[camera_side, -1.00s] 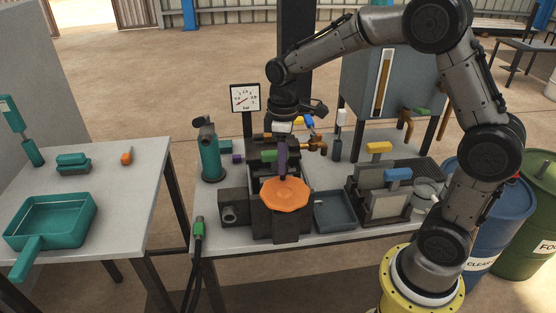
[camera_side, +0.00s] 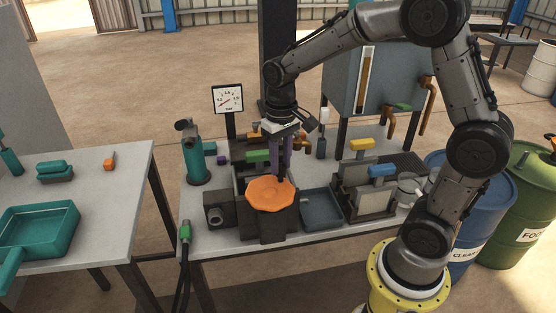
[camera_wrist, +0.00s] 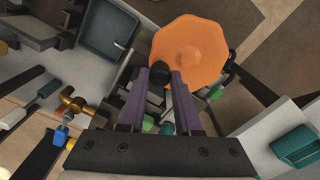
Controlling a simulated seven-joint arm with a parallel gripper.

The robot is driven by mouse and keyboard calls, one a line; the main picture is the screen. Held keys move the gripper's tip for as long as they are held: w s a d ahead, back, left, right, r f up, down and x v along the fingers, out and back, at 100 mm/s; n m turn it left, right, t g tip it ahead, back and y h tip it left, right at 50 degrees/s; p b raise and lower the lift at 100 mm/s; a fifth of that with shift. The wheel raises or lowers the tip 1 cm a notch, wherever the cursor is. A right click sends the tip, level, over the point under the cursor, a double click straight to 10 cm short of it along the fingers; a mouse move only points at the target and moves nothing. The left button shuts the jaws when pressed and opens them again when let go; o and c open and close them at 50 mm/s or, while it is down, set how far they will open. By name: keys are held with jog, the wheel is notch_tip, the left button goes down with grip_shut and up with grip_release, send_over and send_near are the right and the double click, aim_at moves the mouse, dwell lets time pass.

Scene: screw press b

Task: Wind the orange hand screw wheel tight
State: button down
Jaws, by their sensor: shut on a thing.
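The orange hand screw wheel (camera_side: 270,193) lies flat, with a scalloped edge, on top of a dark press block (camera_side: 265,228). It also shows in the wrist view (camera_wrist: 190,53). My gripper (camera_side: 282,178) points down at the wheel's far right edge in the side view. In the wrist view my gripper (camera_wrist: 160,77) has its two purple fingers on either side of a dark round knob (camera_wrist: 160,70) at the wheel's rim and is shut on it. Part of the knob is hidden between the fingers.
A gauge (camera_side: 228,98) stands behind the press. A teal cylinder device (camera_side: 195,155) is to the left and a grey tray (camera_side: 322,207) to the right. Copper pipes and valves (camera_side: 265,136) are close behind my gripper. A black hose with a green handle (camera_side: 185,233) hangs in front.

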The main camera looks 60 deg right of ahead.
jog(key=shift+s+r+m, duration=0.1)
jog(key=shift+m, duration=0.2)
jog(key=c, duration=0.6)
grip_release()
notch_tip(320, 180, up, 14)
jog(key=shift+f, duration=0.2)
dwell(0.3)
